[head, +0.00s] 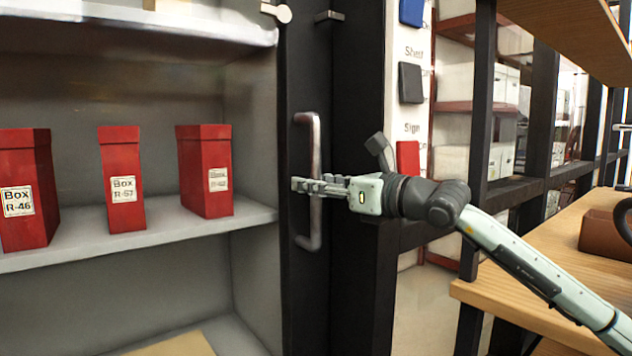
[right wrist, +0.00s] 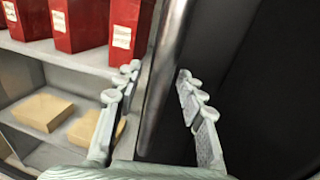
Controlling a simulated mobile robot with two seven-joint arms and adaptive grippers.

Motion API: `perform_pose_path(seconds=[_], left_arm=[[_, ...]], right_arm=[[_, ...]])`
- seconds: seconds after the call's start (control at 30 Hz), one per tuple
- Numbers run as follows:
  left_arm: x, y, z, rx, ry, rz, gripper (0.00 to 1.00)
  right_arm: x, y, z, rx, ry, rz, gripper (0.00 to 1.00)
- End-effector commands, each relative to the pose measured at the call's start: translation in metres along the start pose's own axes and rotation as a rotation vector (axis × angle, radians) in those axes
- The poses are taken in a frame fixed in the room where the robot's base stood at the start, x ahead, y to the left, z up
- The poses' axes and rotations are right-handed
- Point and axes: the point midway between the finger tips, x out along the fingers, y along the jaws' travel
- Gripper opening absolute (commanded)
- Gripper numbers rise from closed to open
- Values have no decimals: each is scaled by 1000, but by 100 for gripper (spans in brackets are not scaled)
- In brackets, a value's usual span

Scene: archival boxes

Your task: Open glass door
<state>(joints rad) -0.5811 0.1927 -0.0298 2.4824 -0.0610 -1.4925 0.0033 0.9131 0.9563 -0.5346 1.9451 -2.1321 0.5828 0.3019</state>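The glass door (head: 303,85) has a dark frame and looks shut in front of a grey cabinet. A vertical metal handle (head: 314,140) stands on its frame; it also shows in the right wrist view (right wrist: 168,60). My right gripper (head: 298,185) is at the handle's middle, reaching in from the right. In the right wrist view its fingers (right wrist: 158,73) are spread, one on each side of the handle, with gaps visible. The left finger is nearer the bar. My left gripper is in neither view.
Red boxes (head: 122,178) stand on the cabinet shelf (head: 150,236) behind the glass. A latch-like metal knob (head: 277,12) is above the handle. A wooden table (head: 560,250) is at right, under my right arm. Dark shelving posts (head: 478,130) stand behind.

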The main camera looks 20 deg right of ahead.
Motion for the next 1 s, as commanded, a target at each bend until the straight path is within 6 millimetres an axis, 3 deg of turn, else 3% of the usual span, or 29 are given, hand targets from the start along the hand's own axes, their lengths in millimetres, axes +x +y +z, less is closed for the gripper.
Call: perform_pose_path(seconds=[0.2, 0.53, 1.0], left_arm=[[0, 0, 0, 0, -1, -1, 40], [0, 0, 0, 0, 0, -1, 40], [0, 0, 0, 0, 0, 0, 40]], right_arm=[[0, 0, 0, 0, 0, 0, 39], [0, 0, 0, 1, 0, 0, 0], [2, -1, 0, 2, 0, 0, 0]])
